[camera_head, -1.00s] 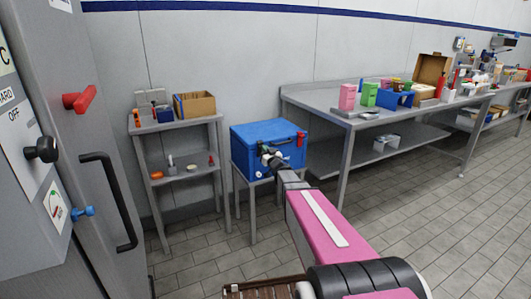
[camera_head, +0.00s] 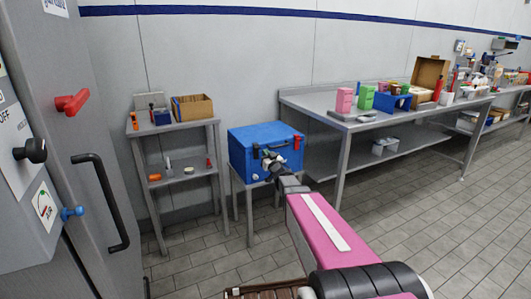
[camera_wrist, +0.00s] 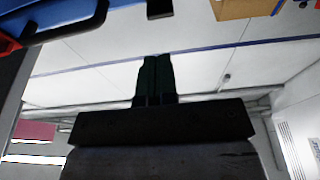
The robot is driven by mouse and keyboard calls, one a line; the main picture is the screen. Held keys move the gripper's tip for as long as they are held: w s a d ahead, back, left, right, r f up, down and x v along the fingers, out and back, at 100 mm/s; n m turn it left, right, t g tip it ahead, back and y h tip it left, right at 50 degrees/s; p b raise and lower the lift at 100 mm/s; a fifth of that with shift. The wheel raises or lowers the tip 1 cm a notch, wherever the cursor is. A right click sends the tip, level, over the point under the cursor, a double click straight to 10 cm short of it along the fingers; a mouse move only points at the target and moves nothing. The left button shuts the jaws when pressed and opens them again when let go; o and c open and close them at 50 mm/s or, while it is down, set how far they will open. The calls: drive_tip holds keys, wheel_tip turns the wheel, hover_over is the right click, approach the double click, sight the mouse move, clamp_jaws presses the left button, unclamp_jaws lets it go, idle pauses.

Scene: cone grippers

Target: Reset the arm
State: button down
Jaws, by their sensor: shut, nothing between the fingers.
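My arm reaches forward from the bottom of the head view, with a pink link and a dark wrist. My gripper (camera_head: 265,156) is small there and overlaps the front of a blue box; the gap between them is hard to judge. In the wrist view, the two dark green fingers (camera_wrist: 154,78) lie side by side, shut with nothing between them.
The blue box (camera_head: 252,141), lid down, sits on a small grey stand. A grey shelf unit (camera_head: 170,127) stands left, a long workbench (camera_head: 325,104) right. A grey cabinet with a black handle (camera_head: 104,200) is close on the left. Tiled floor at right is clear.

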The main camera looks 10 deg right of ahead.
drive_tip(key=s+r+v, duration=0.1)
drive_tip(key=r+v, duration=0.1)
drive_tip(key=v, duration=0.6)
drive_tip(key=s+d+f+m+g+h, duration=0.2)
drive_tip(key=s+f+g+h, duration=0.2)
drive_tip(key=f, duration=0.2)
drive_tip(key=s+d+f+m+g+h, duration=0.2)
drive_tip(key=s+f+m+g+h, duration=0.1)
drive_tip(key=f+g+h, duration=0.15)
drive_tip(key=s+a+f+g+y, duration=0.1)
drive_tip(key=s+a+f+g, duration=0.1)
drive_tip(key=s+g, duration=0.3)
drive_tip(key=s+a+f+n+g+y, duration=0.1)
drive_tip(key=s+a+f+g, duration=0.2)
drive_tip(key=s, duration=1.1)
drive_tip(key=f+g, duration=0.1)
drive_tip(key=g, duration=0.2)
drive_tip(key=shift+a, duration=0.25)
drive_tip(key=shift+f, duration=0.15)
